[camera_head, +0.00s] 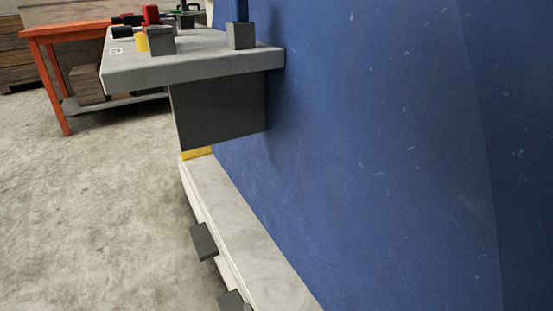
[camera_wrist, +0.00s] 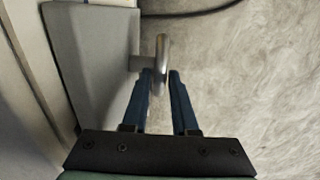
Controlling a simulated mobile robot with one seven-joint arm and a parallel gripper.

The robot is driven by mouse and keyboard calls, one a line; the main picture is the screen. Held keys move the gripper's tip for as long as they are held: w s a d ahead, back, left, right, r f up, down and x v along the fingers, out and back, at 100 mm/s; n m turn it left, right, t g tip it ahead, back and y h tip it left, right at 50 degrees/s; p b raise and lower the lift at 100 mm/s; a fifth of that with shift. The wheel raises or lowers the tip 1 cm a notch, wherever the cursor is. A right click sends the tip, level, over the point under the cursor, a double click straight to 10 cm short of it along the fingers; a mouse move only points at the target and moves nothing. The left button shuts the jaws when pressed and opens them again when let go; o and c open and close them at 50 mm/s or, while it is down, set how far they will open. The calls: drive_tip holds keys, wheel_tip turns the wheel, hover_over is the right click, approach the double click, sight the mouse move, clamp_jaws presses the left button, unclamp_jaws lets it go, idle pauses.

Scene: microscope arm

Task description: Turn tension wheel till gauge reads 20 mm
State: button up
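In the wrist view a shiny metal wheel (camera_wrist: 163,46), seen nearly edge-on, sticks out on a short shaft from a grey block (camera_wrist: 90,60). My gripper (camera_wrist: 161,74) has two blue fingers standing apart. Their tips are at the lower edge of the wheel rim, which appears to lie between them. The left finger looks very close to the rim; I cannot tell whether it touches. A narrow gap shows by the right finger. No gauge reading is visible. The head view shows neither the wheel nor my gripper.
A large blue surface (camera_head: 380,150) fills the head view's right side. A grey shelf (camera_head: 190,66) with small blocks juts from it. An orange table (camera_head: 75,30) stands behind. Open concrete floor (camera_head: 90,200) lies left. A dark cable (camera_wrist: 190,14) crosses the wrist view's top.

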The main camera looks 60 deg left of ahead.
clamp_jaws()
drive_tip(key=shift+d, duration=0.15)
